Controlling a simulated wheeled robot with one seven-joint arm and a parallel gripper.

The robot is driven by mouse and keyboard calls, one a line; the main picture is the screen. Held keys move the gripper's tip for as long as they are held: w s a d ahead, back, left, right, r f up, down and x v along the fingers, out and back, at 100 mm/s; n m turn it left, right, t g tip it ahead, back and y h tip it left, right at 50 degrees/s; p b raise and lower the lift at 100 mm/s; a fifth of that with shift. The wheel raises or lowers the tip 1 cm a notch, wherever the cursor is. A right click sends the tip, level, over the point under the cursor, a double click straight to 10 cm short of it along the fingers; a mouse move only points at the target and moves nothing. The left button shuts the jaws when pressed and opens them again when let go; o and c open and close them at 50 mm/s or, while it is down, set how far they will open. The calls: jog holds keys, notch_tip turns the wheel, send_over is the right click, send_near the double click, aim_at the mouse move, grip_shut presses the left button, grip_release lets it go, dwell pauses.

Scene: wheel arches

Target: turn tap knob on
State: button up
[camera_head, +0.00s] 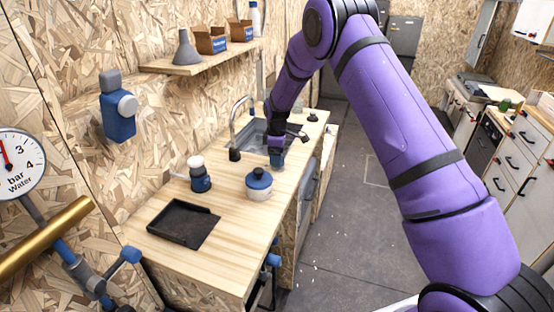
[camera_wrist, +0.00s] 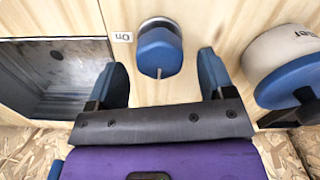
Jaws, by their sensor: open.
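The tap knob (camera_wrist: 160,50) is round and blue, with a pale pointer line on its face, and stands on the wooden counter in the wrist view. A small "On" label (camera_wrist: 122,38) lies to its left. My gripper (camera_wrist: 162,66) is open, with one blue-padded finger on each side of the knob and a gap showing on both sides. I see no contact. In the head view my gripper (camera_head: 276,160) is low over the counter beside the sink, and the knob cannot be made out there. The curved tap (camera_head: 237,125) stands by the sink (camera_head: 252,134).
A white-and-blue container (camera_wrist: 285,65) is close to the right finger. The head view shows a lidded pot (camera_head: 259,186), a blue-and-white bottle (camera_head: 199,178) and a black tray (camera_head: 182,224) on the counter (camera_head: 226,232).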

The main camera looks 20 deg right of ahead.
jog(key=shift+f, duration=0.85)
jog(key=c, duration=0.9)
